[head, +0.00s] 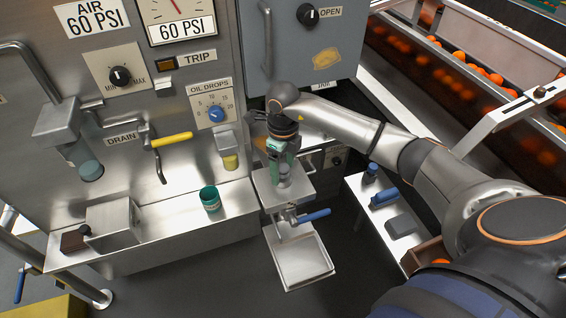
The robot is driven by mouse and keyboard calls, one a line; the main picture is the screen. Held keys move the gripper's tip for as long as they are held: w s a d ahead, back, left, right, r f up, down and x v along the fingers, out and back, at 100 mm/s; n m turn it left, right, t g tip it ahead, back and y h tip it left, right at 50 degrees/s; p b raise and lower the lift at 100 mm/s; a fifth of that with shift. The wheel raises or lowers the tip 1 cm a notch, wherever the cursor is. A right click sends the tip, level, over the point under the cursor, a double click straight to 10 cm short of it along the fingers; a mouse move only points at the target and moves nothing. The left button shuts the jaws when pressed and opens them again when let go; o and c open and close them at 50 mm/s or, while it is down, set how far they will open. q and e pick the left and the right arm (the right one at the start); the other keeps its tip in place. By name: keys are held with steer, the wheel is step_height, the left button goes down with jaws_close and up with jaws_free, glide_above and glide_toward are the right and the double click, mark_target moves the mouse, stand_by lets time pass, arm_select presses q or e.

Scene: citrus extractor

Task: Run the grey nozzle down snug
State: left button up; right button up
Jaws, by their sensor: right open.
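My right gripper (282,160) comes in from the right and points down over a small metal shelf (302,187) on the front of the machine. Its greenish fingers are open. A small grey rounded piece, apparently the grey nozzle (284,181), stands just below and between the fingertips. Its upper part is hidden by the gripper, and I cannot tell whether the fingers touch it or how snugly it sits. My left gripper is not in view.
A blue-handled valve (312,216) sits below the shelf, above a metal tray (300,262). A green cup (210,199) stands on the ledge at left. The yellow drain handle (173,139) juts from the panel. A side bench (362,205) holds blue-handled items. Oranges (470,66) fill a conveyor at upper right.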

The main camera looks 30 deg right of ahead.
steer(key=shift+c, duration=0.4)
jaws_close()
steer(key=m, duration=0.6)
steer(key=shift+m, duration=0.4)
steer(key=m, duration=0.5)
